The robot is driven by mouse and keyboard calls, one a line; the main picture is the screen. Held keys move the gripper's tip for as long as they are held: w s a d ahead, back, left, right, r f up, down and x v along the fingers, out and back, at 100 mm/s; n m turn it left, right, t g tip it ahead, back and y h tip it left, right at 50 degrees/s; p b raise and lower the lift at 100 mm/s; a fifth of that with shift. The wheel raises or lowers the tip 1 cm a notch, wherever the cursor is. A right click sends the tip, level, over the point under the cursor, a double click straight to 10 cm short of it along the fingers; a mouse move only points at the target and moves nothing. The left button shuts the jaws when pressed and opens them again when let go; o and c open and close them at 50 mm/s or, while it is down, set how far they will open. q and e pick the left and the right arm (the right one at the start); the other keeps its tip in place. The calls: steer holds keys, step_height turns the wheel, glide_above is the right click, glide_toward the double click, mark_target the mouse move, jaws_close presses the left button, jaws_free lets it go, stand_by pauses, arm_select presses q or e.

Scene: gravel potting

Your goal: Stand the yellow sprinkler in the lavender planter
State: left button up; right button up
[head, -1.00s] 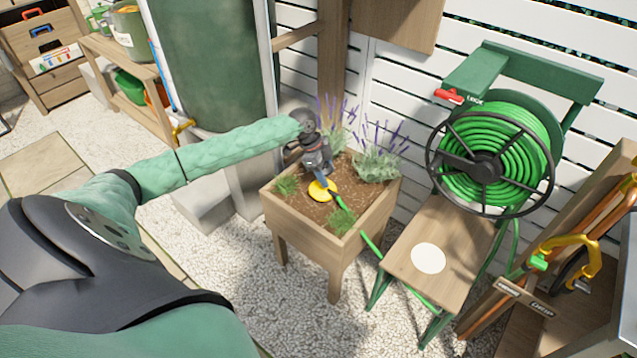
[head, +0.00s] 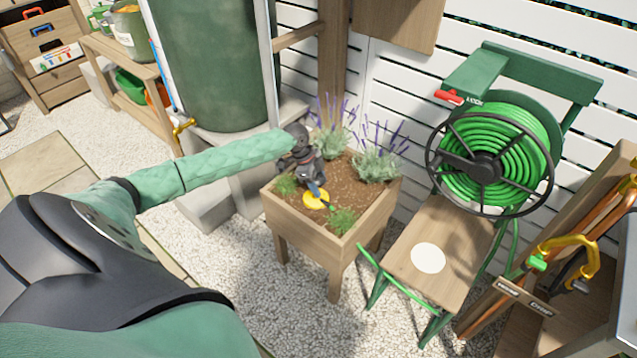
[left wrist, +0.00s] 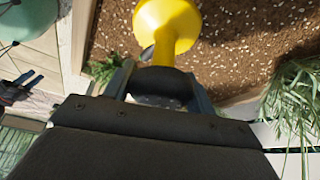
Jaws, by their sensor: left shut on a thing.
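The part between the fingers is mostly hidden. I cannot tell whether the base touches the soil. My right gripper is not in view.
Lavender (head: 378,160) grows along the planter's back, with grass tufts (head: 342,221) near the front. A green hose reel (head: 490,160) stands at right above a wooden shelf (head: 450,240). A water barrel (head: 210,65) stands behind my left arm. Gravel surrounds the planter.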

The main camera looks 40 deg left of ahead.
arm_select(q)
steer(key=o, duration=1.2)
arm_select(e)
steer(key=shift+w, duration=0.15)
arm_select(q)
steer(key=shift+a+r, duration=0.1)
steer(key=shift+r, duration=0.1)
steer(key=v, duration=0.5)
steer(key=shift+r, duration=0.2)
steer(key=v, duration=0.6)
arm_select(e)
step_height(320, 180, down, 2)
arm_select(q)
steer(key=shift+s+r, duration=0.1)
steer(key=shift+r, duration=0.05)
